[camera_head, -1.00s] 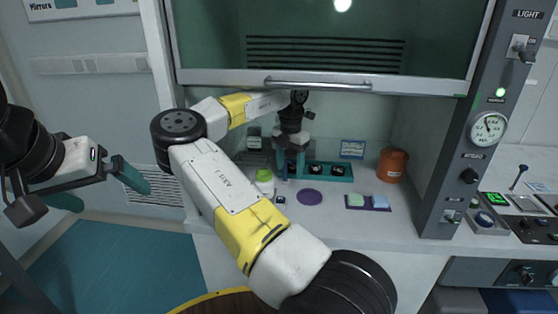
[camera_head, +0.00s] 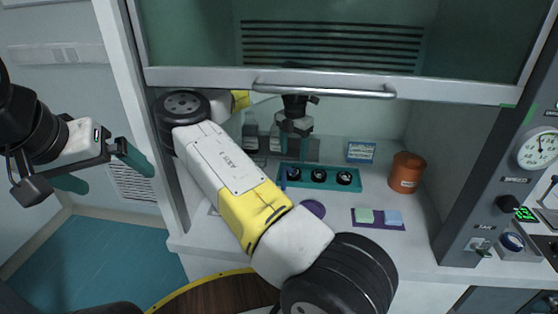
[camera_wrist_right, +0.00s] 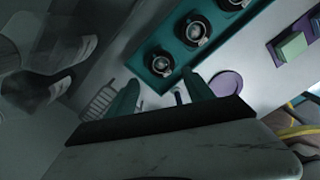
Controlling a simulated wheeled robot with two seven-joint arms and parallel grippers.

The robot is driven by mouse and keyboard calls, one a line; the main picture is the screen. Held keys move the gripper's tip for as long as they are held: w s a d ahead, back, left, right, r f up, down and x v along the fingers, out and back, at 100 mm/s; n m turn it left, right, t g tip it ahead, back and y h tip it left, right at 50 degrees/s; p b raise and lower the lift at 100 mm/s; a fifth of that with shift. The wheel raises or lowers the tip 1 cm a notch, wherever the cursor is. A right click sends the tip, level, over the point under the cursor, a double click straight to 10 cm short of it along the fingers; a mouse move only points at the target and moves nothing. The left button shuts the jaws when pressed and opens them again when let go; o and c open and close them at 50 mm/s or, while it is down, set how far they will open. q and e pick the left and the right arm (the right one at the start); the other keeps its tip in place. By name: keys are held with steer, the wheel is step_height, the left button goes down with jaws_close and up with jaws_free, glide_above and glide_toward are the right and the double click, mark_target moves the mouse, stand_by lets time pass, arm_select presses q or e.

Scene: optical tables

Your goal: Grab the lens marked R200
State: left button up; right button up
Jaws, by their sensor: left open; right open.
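A teal tray (camera_head: 331,186) on the fume hood's work surface holds three dark round lenses in a row: left (camera_head: 294,173), middle (camera_head: 319,175) and right (camera_head: 344,178). I cannot read any R200 mark. My right gripper (camera_head: 294,152) is open and empty, pointing down above the tray's left part. In the right wrist view its teal fingers (camera_wrist_right: 162,95) are spread, with the nearest lens (camera_wrist_right: 161,63) just beyond them and another lens (camera_wrist_right: 193,31) further along. My left gripper (camera_head: 103,170) is open and empty, outside the hood at the left.
A purple disc (camera_head: 313,209) lies before the tray, partly behind my right arm. A purple mat (camera_head: 378,224) with green and blue blocks, an orange container (camera_head: 406,173) and a small sign (camera_head: 361,152) stand right. The raised sash (camera_head: 325,91) hangs above my right arm.

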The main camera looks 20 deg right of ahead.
mark_target(294, 168)
steer(key=f, duration=0.7)
steer(key=shift+d+f, duration=0.2)
steer(key=shift+f, duration=0.05)
steer(key=c, duration=1.2)
